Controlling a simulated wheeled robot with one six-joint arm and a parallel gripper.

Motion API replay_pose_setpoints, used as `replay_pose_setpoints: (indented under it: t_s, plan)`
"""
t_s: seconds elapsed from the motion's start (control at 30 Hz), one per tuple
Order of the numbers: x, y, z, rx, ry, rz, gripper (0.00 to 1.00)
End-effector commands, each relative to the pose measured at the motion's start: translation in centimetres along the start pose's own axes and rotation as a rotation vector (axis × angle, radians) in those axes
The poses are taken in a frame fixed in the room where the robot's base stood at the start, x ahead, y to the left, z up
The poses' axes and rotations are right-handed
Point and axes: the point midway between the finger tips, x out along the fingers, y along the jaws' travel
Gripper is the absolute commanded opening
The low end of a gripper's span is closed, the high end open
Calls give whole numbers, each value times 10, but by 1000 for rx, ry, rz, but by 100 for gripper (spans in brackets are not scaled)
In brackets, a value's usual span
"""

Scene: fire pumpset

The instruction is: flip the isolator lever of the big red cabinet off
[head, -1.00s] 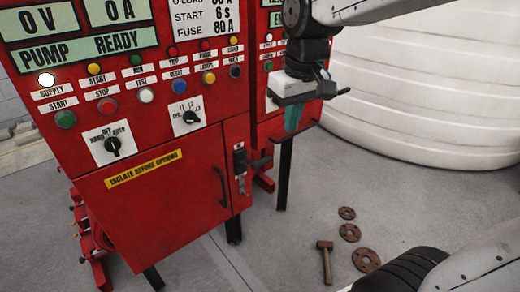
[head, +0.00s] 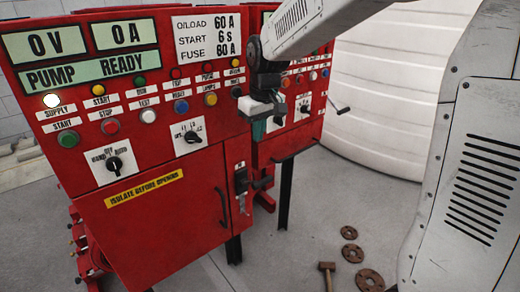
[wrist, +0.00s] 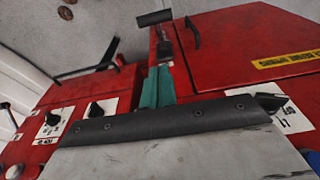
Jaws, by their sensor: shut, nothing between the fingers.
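The big red cabinet (head: 165,225) stands at the left in the head view. Its isolator lever (head: 262,183) is a black handle sticking out from a dark mount at the right edge of the lower door. In the wrist view the lever's black grip (wrist: 154,18) shows at the top, just beyond the fingertips. My gripper (head: 259,130) is shut and empty, above the lever and in front of the cabinet's right side. Its teal fingers (wrist: 157,85) point toward the lever in the wrist view, with no clear contact. The dark gripper body hides part of the panel there.
A smaller red cabinet (head: 290,140) stands right behind the big one, with a thin black handle (head: 343,110) sticking out. A door handle (head: 222,208) is left of the lever. A hammer (head: 327,275) and rusty flanges (head: 352,253) lie on the floor. A white tank (head: 385,90) stands behind.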

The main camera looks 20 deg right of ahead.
Motion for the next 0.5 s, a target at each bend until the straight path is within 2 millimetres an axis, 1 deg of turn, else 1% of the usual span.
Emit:
replay_pose_setpoints:
  t_s: [0.3,0.43,0.5]
  plan:
    - [66,-1,1,-1,-4,-1,0]
    - [92,-1,1,-1,-4,-1,0]
    - [99,-1,10,0,-2,-1,0]
